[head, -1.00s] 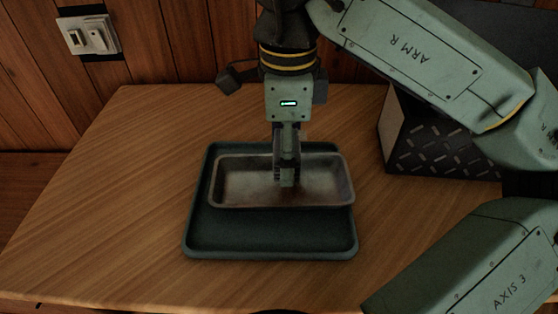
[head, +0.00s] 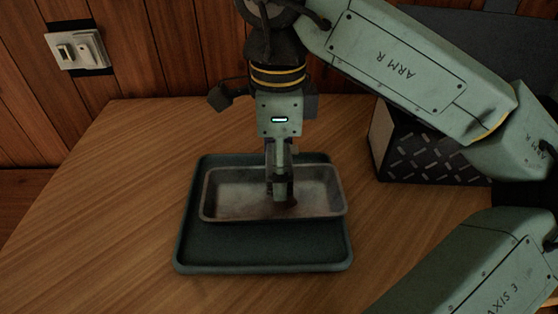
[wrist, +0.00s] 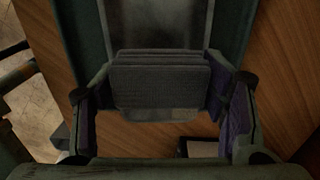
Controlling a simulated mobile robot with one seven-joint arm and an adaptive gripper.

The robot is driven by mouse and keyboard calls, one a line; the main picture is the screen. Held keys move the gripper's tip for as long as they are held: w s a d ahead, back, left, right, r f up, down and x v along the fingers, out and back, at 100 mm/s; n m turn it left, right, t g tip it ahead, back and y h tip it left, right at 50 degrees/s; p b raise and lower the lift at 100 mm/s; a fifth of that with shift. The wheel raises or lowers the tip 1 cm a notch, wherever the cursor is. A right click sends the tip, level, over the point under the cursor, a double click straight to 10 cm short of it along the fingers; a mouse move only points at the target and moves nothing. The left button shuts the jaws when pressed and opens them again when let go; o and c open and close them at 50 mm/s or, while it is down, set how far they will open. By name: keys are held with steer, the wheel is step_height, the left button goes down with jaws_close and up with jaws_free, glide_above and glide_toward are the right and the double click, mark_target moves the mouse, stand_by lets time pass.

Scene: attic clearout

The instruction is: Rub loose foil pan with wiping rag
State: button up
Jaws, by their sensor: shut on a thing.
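The foil pan (head: 320,187) is a shallow metal loaf-shaped pan lying in the back part of a dark green tray (head: 262,246). Its floor is pale grey at the right, with dark brown staining near the front middle. My gripper (head: 279,190) points down into the pan, near its middle. In the wrist view, it is shut on a dark grey folded rag (wrist: 160,82), which lies across between the fingers. The pan (wrist: 160,20) shows beyond the rag there. The rag hides part of the pan's floor, and whether it touches the floor is hard to tell.
The tray stands on a wooden table (head: 110,215) with clear room to its left. A dark box with a patterned front (head: 425,155) stands at the back right, behind my arm. A switch plate (head: 77,49) is on the panelled wall.

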steer(key=shift+f+b, duration=0.75)
steer(key=shift+f, duration=0.15)
stand_by(0.9)
stand_by(0.4)
steer(key=shift+w+d, duration=0.1)
steer(key=shift+d, duration=1.7)
steer(key=shift+f, duration=0.1)
steer(key=shift+a, duration=0.1)
steer(key=shift+a, duration=1.75)
